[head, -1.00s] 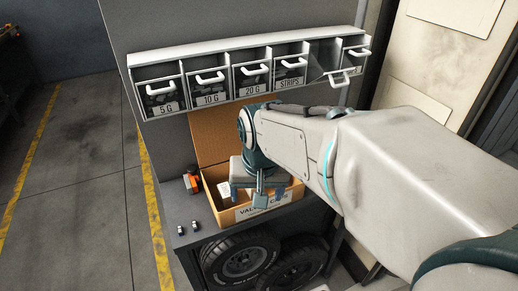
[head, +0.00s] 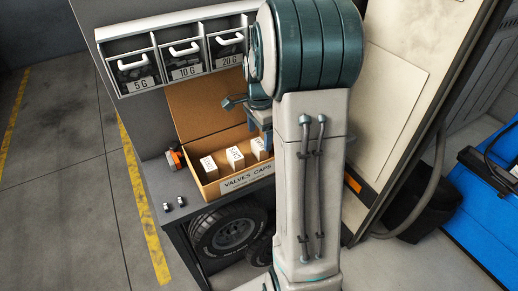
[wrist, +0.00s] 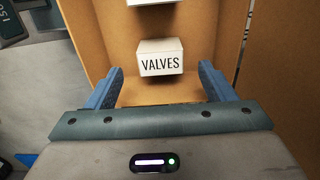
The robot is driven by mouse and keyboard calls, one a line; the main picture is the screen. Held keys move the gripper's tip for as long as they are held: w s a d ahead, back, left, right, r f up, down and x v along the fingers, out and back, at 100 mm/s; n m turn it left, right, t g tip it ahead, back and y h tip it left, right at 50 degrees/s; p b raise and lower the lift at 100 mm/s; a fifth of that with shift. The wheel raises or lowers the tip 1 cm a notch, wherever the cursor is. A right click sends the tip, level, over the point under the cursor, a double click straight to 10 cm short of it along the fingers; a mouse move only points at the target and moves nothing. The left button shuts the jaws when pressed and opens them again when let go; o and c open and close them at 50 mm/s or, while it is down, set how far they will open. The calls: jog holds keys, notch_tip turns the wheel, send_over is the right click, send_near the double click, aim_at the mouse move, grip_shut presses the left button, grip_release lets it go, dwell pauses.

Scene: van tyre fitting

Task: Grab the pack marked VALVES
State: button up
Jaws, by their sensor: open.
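The pack marked VALVES (wrist: 160,63) is a small white box with black letters in the wrist view. It stands in an open cardboard box (wrist: 228,30), just beyond and between my fingertips. My gripper (wrist: 160,72) is open, with one blue finger on each side and nothing held. In the head view my gripper (head: 264,130) hangs at the right end of the cardboard box (head: 202,190), labelled VALVES CAPS. Three white packs stand in a row there; the rightmost pack (head: 258,149) is nearest my gripper.
A rack of labelled drawers (head: 180,57) hangs above the box; my arm hides its right part. Tyres (head: 228,232) sit below the shelf. An orange item (head: 175,158) and small metal parts (head: 174,206) lie left of the box.

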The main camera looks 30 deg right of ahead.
aim_at(260, 144)
notch_tip(260, 144, down, 5)
jog(key=shift+f, duration=0.1)
jog(key=c, duration=1.1)
jog(key=shift+o, duration=0.2)
